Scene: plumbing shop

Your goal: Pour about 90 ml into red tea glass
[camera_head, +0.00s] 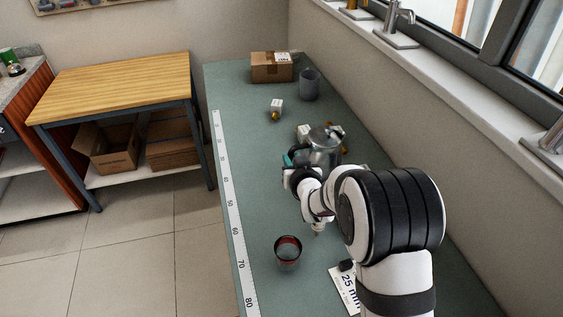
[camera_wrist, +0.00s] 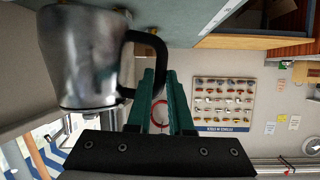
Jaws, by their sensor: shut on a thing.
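The red tea glass (camera_head: 288,252) stands upright on the green bench top, in the lower middle of the head view. A metal pot (camera_head: 325,150) with a dark handle is farther back and looks roughly upright. My gripper (camera_wrist: 158,78) is shut on the pot's black handle (camera_wrist: 132,42), with its teal fingers at the handle in the wrist view. The metal body (camera_wrist: 82,58) fills the left of that view. My arm partly hides the pot's lower part in the head view. I cannot tell whether its base touches the bench, and its contents are hidden.
A white block with a brass fitting (camera_head: 277,107), a grey cup (camera_head: 309,84) and a cardboard box (camera_head: 272,67) stand farther back. A measuring strip (camera_head: 229,200) runs along the left bench edge. A label card (camera_head: 345,290) lies right of the glass. The wall and window sill are right.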

